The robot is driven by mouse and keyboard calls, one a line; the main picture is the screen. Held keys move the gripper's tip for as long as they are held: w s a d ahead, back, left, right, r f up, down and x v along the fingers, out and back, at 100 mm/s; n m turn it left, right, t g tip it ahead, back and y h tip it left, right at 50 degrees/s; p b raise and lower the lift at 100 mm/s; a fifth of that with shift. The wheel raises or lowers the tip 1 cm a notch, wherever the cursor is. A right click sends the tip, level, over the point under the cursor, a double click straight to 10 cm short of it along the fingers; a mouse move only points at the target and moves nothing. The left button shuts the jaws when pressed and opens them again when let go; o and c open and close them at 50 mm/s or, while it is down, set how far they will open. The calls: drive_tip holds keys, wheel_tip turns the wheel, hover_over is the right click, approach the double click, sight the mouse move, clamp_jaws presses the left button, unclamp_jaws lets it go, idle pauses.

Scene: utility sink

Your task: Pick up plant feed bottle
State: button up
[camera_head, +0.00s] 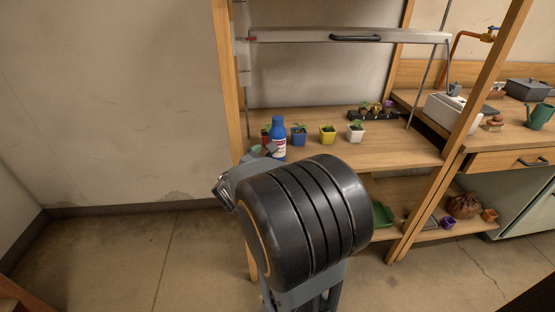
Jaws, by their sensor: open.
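The plant feed bottle (278,135) stands upright near the left end of the wooden shelf. It is blue, with a blue cap and a white label with red marks. My gripper (264,151) is mostly hidden behind the thick dark wrist of my arm. Small grey parts of it show at the bottle's lower left, close in the picture. I cannot tell whether they touch the bottle. The bottle's base is partly hidden by my arm. The gripper is open, and the bottle stands on the shelf.
Right of the bottle stand a blue pot (298,137), a yellow pot (327,136) and a white pot (355,133) with seedlings. A dark tray (366,117) of plants is behind. A wooden post (229,75) rises at left, and a raised bar (345,37) spans above.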

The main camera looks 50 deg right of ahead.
sight(278, 138)
drive_tip(key=w+d+f+n+t+b, duration=0.1)
drive_tip(key=w+d, duration=0.2)
drive_tip(key=d, duration=0.1)
drive_tip(key=w+d+f+n+t+b, duration=0.1)
drive_tip(key=w+d+n, duration=0.1)
drive_tip(key=d, duration=0.3)
drive_tip(key=w+d+f+n+t+b, duration=0.1)
drive_tip(key=w+d+n, duration=0.1)
drive_tip(key=w+d, duration=0.2)
drive_tip(key=shift+w+d+h, duration=0.25)
drive_tip(key=shift+d+h, duration=0.05)
drive_tip(key=shift+r, duration=0.1)
drive_tip(key=c, duration=1.2)
